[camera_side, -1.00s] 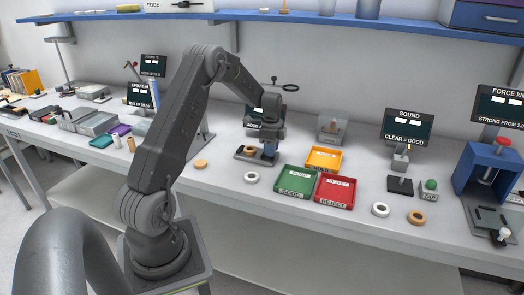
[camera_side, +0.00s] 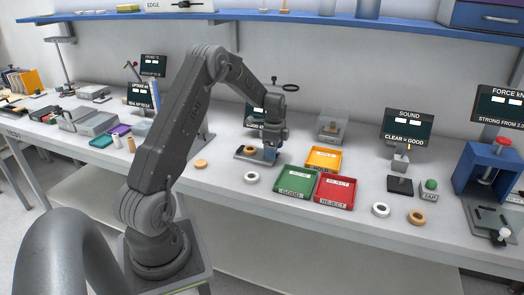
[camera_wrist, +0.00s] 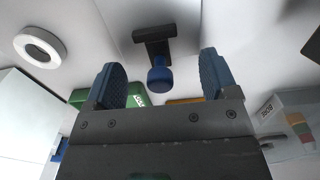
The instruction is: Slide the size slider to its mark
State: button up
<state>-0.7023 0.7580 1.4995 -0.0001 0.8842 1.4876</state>
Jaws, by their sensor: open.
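In the wrist view a round blue knob (camera_wrist: 158,76) sits on a dark slider bar (camera_wrist: 153,36). I take it to be the size slider. My gripper (camera_wrist: 161,74) is open, with one blue finger on each side of the knob and a gap on both sides. In the side view my gripper (camera_side: 269,153) is low over the dark gauge plate (camera_side: 245,154). The slider is hidden there behind my gripper. The slider's mark cannot be made out in either view.
Green (camera_side: 296,181), yellow (camera_side: 323,158) and red (camera_side: 336,191) trays stand just right of my gripper. A pale ring (camera_side: 251,177) and a tan ring (camera_side: 201,164) lie in front. A dark screen (camera_side: 258,115) stands behind, partly covered by my arm.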

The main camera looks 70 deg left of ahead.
jog(key=o, duration=0.3)
jog(key=shift+r, duration=3.55)
jog(key=s+d+r+n+t+y, duration=0.1)
jog(key=s+d+r+n, duration=0.15)
jog(key=d+r, duration=0.6)
jog(key=s+d+r+n+t, duration=0.25)
jog(key=d+r, duration=0.25)
jog(key=d, duration=0.7)
jog(key=s+d+n+t+h, duration=0.1)
jog(key=s+d+n, duration=0.3)
jog(key=s+d, duration=0.9)
jog(key=s+t, duration=0.1)
jog(key=s, duration=0.2)
jog(key=shift+s+d+r, duration=0.2)
jog(key=shift+s+r, duration=0.05)
jog(key=shift+r, duration=0.05)
